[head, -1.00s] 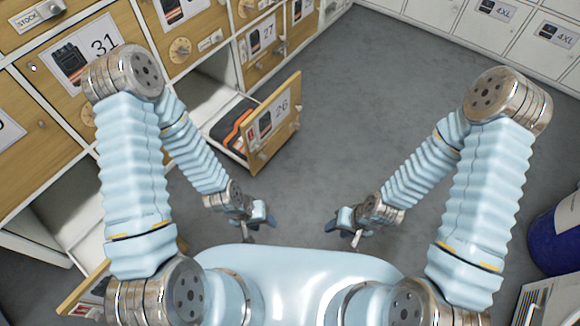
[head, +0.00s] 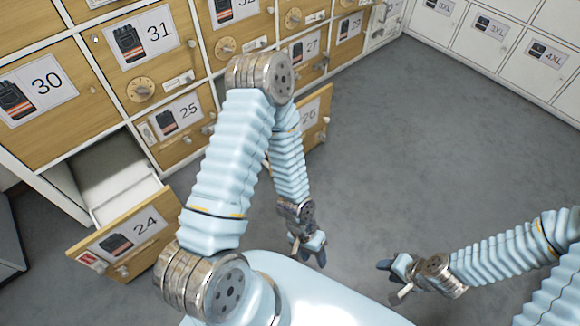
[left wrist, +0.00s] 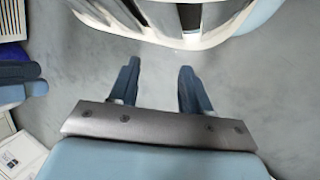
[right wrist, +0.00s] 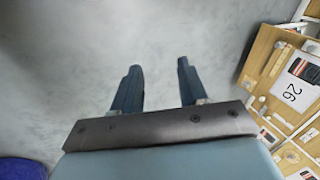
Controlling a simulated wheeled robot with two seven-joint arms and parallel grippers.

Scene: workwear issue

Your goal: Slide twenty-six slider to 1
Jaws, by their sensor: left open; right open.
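The open drawer front numbered 26 (head: 314,118) stands out from the cabinet in the head view, partly hidden behind my left arm. It also shows at the right edge of the right wrist view (right wrist: 291,94), with small fittings beside the card.
Drawer 24 (head: 130,235) also stands open at the lower left. Closed fronts 25 (head: 178,115), 30 (head: 45,88) and 31 (head: 143,35) surround it. White lockers (head: 540,60) line the back right. The grey floor (head: 440,150) in the middle is clear.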

